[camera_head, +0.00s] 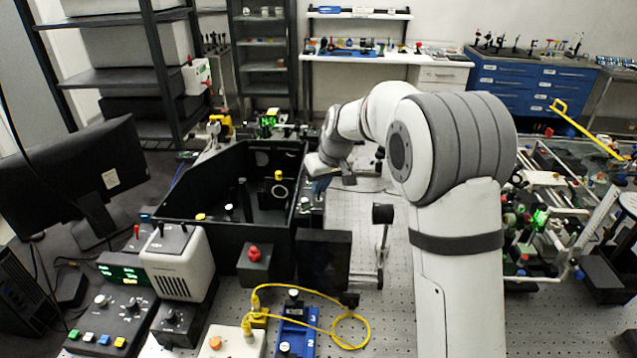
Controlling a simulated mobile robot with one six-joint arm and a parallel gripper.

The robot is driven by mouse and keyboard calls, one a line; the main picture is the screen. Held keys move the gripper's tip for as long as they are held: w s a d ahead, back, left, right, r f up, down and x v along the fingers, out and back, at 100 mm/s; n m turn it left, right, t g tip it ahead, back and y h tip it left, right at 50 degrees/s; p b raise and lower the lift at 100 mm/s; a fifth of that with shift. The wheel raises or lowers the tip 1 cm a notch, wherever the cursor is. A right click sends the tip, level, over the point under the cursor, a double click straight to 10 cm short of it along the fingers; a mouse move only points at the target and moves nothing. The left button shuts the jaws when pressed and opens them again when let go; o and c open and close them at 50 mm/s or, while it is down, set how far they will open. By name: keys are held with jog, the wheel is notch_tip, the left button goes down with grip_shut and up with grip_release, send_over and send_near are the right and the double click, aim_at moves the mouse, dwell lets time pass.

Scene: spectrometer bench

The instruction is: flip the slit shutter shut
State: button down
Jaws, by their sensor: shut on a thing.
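My gripper (320,187) is small in the head view, at the end of my white and grey arm. It points down and to the left, beside the right wall of the open black box (225,222). It is shut on a small part there, which I take to be the slit shutter. The jaws and wrist hide most of that part, so I cannot tell its angle. A few small posts and knobs stand around the gripper on this side of the box.
A monitor (75,180) and a white-fronted speaker-like unit (178,262) stand left. A yellow cable (350,320) loops over the bench in front, near a blue block (296,334). Optics crowd the right. The perforated bench top (352,222) between is mostly clear.

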jog(key=g+p, duration=0.1)
jog(key=p, duration=0.1)
jog(key=w+g+p, duration=0.1)
jog(key=shift+r+p, duration=0.25)
jog(key=shift+p, duration=0.15)
jog(key=shift+w+f+m+g+p, duration=0.3)
jog(key=shift+g+p, duration=0.4)
jog(key=c, duration=1.5)
grip_release()
jog(key=shift+b+v, duration=1.05)
jog(key=shift+v, duration=2.85)
